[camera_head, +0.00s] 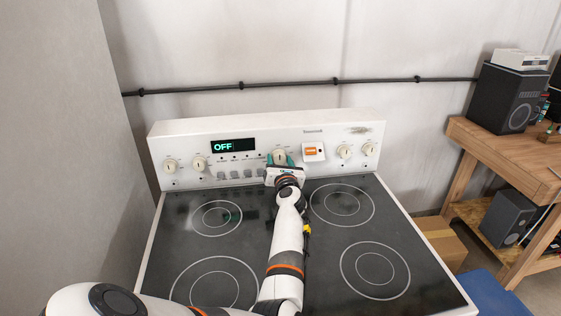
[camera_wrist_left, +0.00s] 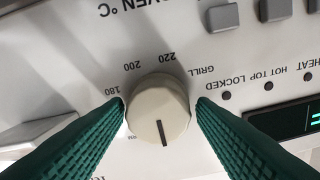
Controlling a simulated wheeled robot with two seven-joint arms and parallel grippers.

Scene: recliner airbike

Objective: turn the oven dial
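The oven dial (camera_wrist_left: 158,112) is a round cream knob with a dark pointer line, set on the white control panel. In the wrist view, which shows the panel upside down, temperature marks such as 180, 200 and 220 and the word GRILL surround it. My left gripper (camera_wrist_left: 160,110) has its two green fingers on either side of the dial, parted about its width; firm contact cannot be told. In the head view, my left gripper (camera_head: 282,164) is at the panel and partly covers the dial (camera_head: 279,156). My right gripper is not in view.
The stove's black glass cooktop (camera_head: 285,240) lies below my arm. Other knobs (camera_head: 198,163) and an orange switch (camera_head: 313,151) flank the dial. The display (camera_head: 233,146) reads OFF. A wall stands close at left; a wooden table (camera_head: 510,150) with speakers is at right.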

